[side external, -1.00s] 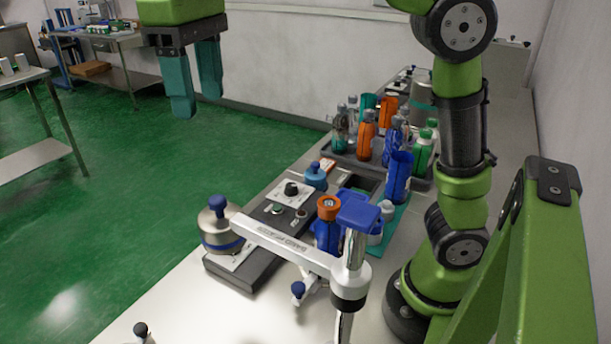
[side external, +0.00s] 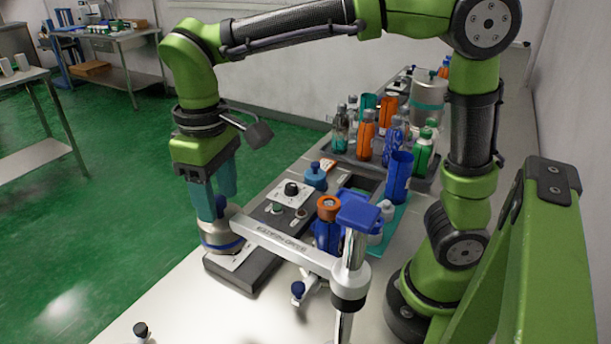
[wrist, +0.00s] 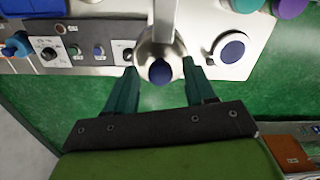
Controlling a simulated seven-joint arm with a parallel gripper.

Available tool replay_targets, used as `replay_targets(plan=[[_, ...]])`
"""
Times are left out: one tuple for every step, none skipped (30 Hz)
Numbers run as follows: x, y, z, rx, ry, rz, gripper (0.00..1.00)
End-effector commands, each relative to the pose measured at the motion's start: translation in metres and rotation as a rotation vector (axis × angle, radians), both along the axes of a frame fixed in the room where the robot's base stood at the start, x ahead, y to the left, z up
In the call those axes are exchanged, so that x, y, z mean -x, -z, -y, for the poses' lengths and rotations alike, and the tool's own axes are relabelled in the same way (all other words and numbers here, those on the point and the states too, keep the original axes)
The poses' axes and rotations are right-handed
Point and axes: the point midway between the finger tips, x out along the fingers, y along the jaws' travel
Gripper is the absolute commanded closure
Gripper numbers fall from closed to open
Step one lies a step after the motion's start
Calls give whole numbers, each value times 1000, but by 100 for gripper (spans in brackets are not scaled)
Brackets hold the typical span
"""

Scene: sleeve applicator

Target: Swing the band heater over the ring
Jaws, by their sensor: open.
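The band heater is a white swing arm (side external: 280,243) with a silver bell-shaped head (side external: 218,232) and a dark blue knob on top. In the wrist view the knob (wrist: 160,71) sits between my fingertips. My gripper (side external: 217,207) is open and lowered around the knob, with a finger on each side; contact is not clear. A white round seat with a dark blue disc (wrist: 229,48), possibly the ring, lies just right of the head in the wrist view. I cannot clearly pick it out in the side view.
A control panel (side external: 290,195) with knobs lies beyond the head. A blue post top (side external: 358,212) and an orange-capped blue bottle (side external: 328,225) stand near the arm's pivot. A tray of several bottles (side external: 385,130) is farther back. Green floor is open at left.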

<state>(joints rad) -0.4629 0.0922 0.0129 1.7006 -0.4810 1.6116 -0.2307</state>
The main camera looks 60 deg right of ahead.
Motion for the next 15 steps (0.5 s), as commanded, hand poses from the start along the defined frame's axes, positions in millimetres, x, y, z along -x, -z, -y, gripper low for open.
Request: replay_targets(plan=[[0, 3, 0, 1, 0, 0, 46], [0, 5, 0, 1, 0, 0, 46], [0, 6, 0, 1, 0, 0, 46], [0, 7, 0, 1, 1, 0, 46], [0, 7, 0, 0, 1, 0, 46], [0, 7, 0, 0, 1, 0, 46], [0, 7, 0, 0, 1, 0, 46], [0, 7, 0, 0, 1, 0, 46], [0, 7, 0, 0, 1, 0, 46], [0, 7, 0, 0, 0, 0, 46], [0, 7, 0, 0, 0, 0, 46], [0, 7, 0, 0, 0, 0, 50], [0, 7, 0, 0, 0, 0, 55], [0, 7, 0, 0, 0, 1, 60], [0, 7, 0, 0, 0, 1, 66]])
